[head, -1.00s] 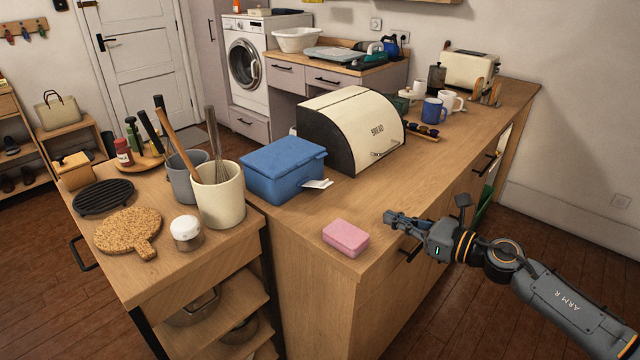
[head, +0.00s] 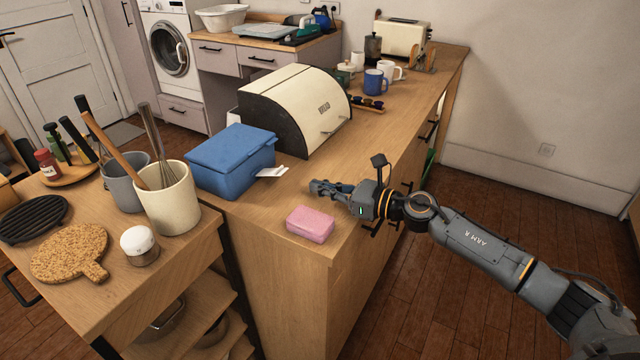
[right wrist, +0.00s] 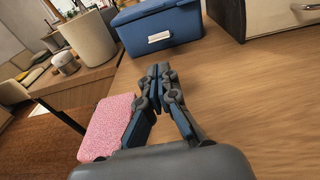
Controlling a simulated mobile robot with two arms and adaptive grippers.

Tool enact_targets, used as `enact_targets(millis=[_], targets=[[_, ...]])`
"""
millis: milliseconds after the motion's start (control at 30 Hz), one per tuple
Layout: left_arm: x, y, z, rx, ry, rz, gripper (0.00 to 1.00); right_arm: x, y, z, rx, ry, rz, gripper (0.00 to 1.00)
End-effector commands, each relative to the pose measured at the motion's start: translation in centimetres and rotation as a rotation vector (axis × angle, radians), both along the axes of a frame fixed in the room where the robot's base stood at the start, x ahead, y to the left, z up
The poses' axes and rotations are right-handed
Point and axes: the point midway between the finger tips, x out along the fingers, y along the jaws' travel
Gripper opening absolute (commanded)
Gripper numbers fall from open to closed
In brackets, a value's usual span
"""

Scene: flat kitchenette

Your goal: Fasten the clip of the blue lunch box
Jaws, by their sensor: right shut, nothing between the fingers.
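The blue lunch box (head: 232,162) stands on the wooden counter with its lid down. Its white clip (head: 272,172) sticks out from the side facing my right arm, appearing swung out rather than flat against the box. The right wrist view shows the box (right wrist: 150,20) ahead at the top, with the clip (right wrist: 159,37) on its near face. My right gripper (head: 318,187) is shut and empty above the counter, to the right of the clip and apart from it. Its closed fingertips (right wrist: 160,71) point towards the box. My left gripper is out of view.
A pink sponge (head: 311,224) lies at the counter's near edge, close beside my right gripper. A cream bread bin (head: 300,105) stands right behind the box. A utensil crock (head: 168,200) stands to its left. The counter (head: 262,208) between box and sponge is clear.

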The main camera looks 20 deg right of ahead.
Motion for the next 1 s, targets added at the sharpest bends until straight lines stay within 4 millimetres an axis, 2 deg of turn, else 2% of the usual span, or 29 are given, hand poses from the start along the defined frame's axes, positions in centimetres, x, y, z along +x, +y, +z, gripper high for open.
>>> enact_targets(millis=[33,200,400,1000], targets=[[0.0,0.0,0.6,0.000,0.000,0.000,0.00,0.9,0.7,0.4,0.005,-0.003,0.000,0.00],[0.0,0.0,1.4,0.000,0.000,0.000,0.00,3.3,2.7,-0.1,0.004,-0.002,0.000,0.00],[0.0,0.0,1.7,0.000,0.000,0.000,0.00,5.1,4.2,-0.6,0.001,0.000,0.000,0.00],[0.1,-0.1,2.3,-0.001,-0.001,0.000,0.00,5.6,4.4,-0.4,-0.006,0.008,0.000,0.00]])
